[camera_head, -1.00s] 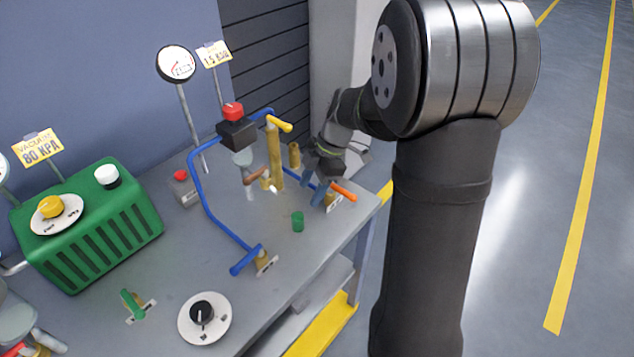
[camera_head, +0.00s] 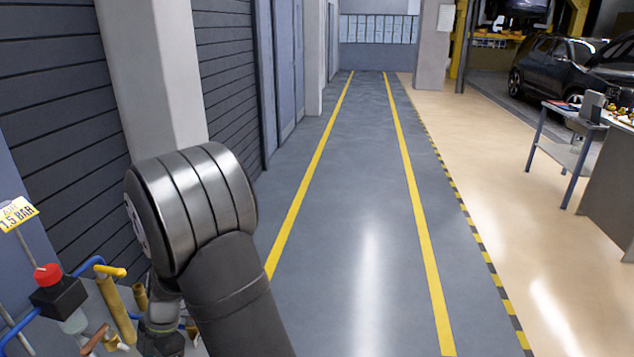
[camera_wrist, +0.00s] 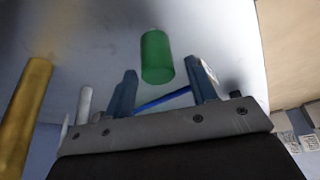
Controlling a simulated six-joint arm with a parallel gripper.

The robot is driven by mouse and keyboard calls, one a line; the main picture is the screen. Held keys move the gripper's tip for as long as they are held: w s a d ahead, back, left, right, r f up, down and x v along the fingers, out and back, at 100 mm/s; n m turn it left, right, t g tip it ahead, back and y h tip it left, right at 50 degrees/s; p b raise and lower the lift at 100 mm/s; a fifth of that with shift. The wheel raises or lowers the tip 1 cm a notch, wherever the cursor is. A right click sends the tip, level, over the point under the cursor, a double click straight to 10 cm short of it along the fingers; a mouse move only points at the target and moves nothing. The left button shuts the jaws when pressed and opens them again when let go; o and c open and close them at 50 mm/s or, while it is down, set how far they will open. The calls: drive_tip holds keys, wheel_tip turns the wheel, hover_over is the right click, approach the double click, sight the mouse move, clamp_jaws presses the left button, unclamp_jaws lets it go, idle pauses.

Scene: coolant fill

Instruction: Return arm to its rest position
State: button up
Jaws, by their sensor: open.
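My gripper (camera_wrist: 163,88) shows in the wrist view with its two blue-grey fingers apart and nothing held between them. A green cylinder (camera_wrist: 157,56) stands beyond the fingertips on the grey surface, apart from them. A thin blue bar (camera_wrist: 162,101) shows in the gap between the fingers, and I cannot tell how far behind them it lies. In the head view my arm crosses the lower left, and its wrist end is low among the bench fittings. The fingertips are not clear there.
A brass post (camera_wrist: 25,110) rises at left in the wrist view. In the head view, a black block with a red cap (camera_head: 57,295), a blue pipe (camera_head: 20,326) and a yellow-handled brass post (camera_head: 117,308) stand beside my wrist. The grey aisle (camera_head: 365,230) is clear.

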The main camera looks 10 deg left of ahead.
drive_tip(key=shift+r, duration=0.65)
drive_tip(key=shift+f, duration=0.1)
